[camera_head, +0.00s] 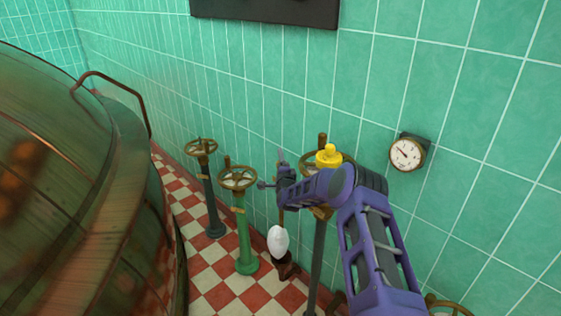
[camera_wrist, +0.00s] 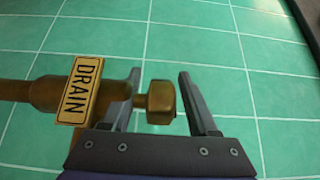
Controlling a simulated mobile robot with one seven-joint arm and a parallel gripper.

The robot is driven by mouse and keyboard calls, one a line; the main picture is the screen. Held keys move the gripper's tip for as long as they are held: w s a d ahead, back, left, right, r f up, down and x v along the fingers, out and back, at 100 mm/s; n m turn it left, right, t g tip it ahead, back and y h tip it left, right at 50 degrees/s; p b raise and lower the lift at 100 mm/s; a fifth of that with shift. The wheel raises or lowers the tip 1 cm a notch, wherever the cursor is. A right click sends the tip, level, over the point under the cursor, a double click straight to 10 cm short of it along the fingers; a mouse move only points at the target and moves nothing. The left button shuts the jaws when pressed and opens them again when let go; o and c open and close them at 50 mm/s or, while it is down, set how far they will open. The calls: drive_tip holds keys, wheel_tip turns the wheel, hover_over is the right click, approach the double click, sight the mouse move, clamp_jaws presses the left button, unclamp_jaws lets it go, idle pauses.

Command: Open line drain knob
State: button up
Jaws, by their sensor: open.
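The drain knob (camera_wrist: 162,103) is a worn brass, block-like knob on a short stem. It sits between the two fingers of my gripper (camera_wrist: 159,76) in the wrist view. The fingers are apart, with a visible gap between the knob and the right finger; the left finger is close to the stem. A brass pipe (camera_wrist: 32,92) comes in from the left and carries a tag (camera_wrist: 80,91) reading "DRAIN". In the head view my gripper (camera_head: 272,174) is near the tiled wall, and the drain knob cannot be made out there.
A large copper kettle (camera_head: 65,200) fills the left. Handwheel valves stand on posts by the wall, including a green one (camera_head: 242,225) and a dark one (camera_head: 210,195). A gauge (camera_head: 406,153) is on the wall. A white rounded object (camera_head: 278,241) is below my gripper.

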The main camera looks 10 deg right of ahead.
drive_tip(key=shift+s, duration=0.1)
drive_tip(key=s+p, duration=0.2)
drive_tip(key=s, duration=1.5)
drive_tip(key=shift+a, duration=0.15)
drive_tip(key=shift+o, duration=0.3)
drive_tip(key=shift+s, duration=0.1)
